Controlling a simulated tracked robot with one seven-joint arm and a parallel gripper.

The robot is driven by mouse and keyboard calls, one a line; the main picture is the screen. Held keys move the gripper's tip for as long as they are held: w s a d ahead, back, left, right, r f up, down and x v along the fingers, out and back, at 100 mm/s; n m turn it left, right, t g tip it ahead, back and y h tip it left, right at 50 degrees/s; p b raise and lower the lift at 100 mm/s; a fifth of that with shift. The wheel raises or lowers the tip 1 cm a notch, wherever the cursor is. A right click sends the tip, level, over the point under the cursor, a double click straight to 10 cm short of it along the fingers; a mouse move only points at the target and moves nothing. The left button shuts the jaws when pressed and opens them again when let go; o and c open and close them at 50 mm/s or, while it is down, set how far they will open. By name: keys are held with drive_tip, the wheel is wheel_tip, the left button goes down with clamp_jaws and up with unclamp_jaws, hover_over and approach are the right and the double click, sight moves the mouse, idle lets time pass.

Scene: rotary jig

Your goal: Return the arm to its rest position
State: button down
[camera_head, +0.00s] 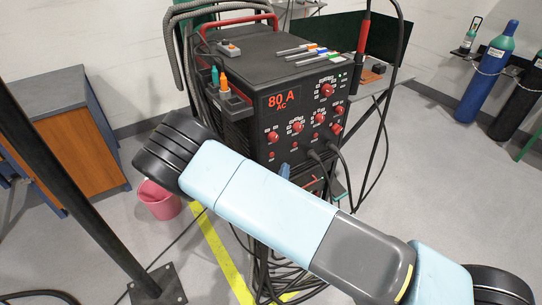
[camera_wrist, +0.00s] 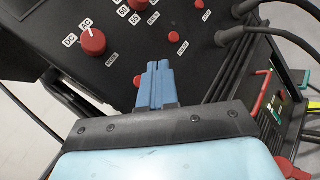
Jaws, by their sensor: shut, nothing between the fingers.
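My gripper (camera_wrist: 155,86) shows in the wrist view with its two blue fingers pressed together and nothing between them. It is in front of the lower part of the black welding machine's front panel (camera_wrist: 110,75), below the red AC/DC knob (camera_wrist: 93,41). In the head view my light blue arm crosses in front of the welding machine (camera_head: 283,80), and only a small blue bit of the gripper (camera_head: 284,171) shows behind the arm, near the panel's lower edge. I cannot tell whether the fingertips touch the panel.
Black cables (camera_head: 340,172) hang from the panel beside the gripper. A black post (camera_head: 85,205) stands at the left. A pink bucket (camera_head: 158,200) and a wooden cabinet (camera_head: 75,135) are behind it. Gas cylinders (camera_head: 487,80) stand at the far right. Open floor lies at the right.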

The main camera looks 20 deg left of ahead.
drive_tip(key=shift+d, duration=0.1)
idle(0.4)
drive_tip(key=d+r+m+g+h, duration=0.75)
drive_tip(key=d+r+m, duration=0.35)
drive_tip(key=d, duration=0.4)
drive_tip(key=d+r+m+g+h, duration=0.6)
drive_tip(key=d+r+m+g, duration=0.25)
drive_tip(key=d+r, duration=0.6)
drive_tip(key=s+d+r+m+g+y, duration=0.3)
drive_tip(key=s+d+r+m+y, duration=0.4)
drive_tip(key=s+d, duration=0.4)
drive_tip(key=s+a+r+m+t+y, duration=0.2)
drive_tip(key=s+r+t+y, duration=0.3)
drive_tip(key=s+r, duration=0.5)
drive_tip(key=s+m, duration=0.1)
drive_tip(key=s, duration=0.1)
drive_tip(key=shift+s+a+r, duration=0.15)
drive_tip(key=shift+s+r, duration=0.1)
drive_tip(key=shift+s, duration=0.15)
